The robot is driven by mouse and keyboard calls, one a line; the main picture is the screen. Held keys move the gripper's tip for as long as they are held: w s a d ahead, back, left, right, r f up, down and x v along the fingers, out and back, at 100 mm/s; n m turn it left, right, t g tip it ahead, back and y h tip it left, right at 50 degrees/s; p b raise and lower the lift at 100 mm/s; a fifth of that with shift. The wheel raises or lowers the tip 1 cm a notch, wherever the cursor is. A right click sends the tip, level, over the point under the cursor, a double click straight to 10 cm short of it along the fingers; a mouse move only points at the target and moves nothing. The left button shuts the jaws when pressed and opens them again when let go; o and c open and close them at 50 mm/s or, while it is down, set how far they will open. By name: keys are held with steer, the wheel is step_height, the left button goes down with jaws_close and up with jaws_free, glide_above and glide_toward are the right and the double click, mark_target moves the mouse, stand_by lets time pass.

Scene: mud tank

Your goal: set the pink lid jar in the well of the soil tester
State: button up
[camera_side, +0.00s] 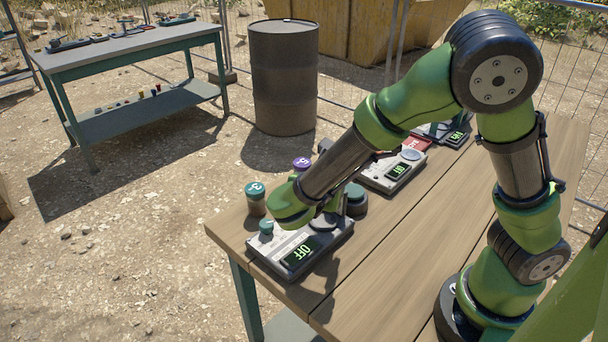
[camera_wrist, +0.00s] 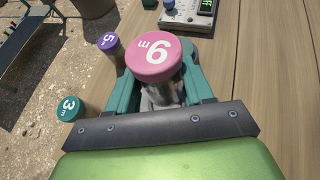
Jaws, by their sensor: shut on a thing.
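The pink lid jar (camera_wrist: 152,57), marked 9 or 6 with an m, is between the teal fingers of my gripper (camera_wrist: 160,90) in the wrist view. In the side view my arm hides the jar. A soil tester (camera_side: 300,250) with a display reading OFF lies at the near end of the wooden table, under my wrist; a grey round part shows on it, partly covered by my arm. A second tester (camera_side: 395,172) with a lit display lies farther back. Whether the jar touches anything below is hidden.
A purple-lid jar (camera_wrist: 108,42) and a teal-lid jar (camera_wrist: 70,108) stand left of my gripper near the table edge. Another device (camera_side: 455,136) with a lit display lies at the table's back. A drum and second table stand beyond.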

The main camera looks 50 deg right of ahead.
mark_target(322, 225)
steer(key=shift+w+r+n+t, duration=0.2)
steer(key=shift+r+n+t, duration=0.05)
steer(key=shift+n+t, duration=0.05)
steer(key=shift+f, duration=0.1)
step_height(322, 225, down, 8)
steer(key=shift+w+r, duration=0.1)
steer(key=shift+r, duration=0.15)
steer(key=o, duration=1.3)
steer(key=shift+f, duration=0.1)
steer(key=shift+c, duration=0.2)
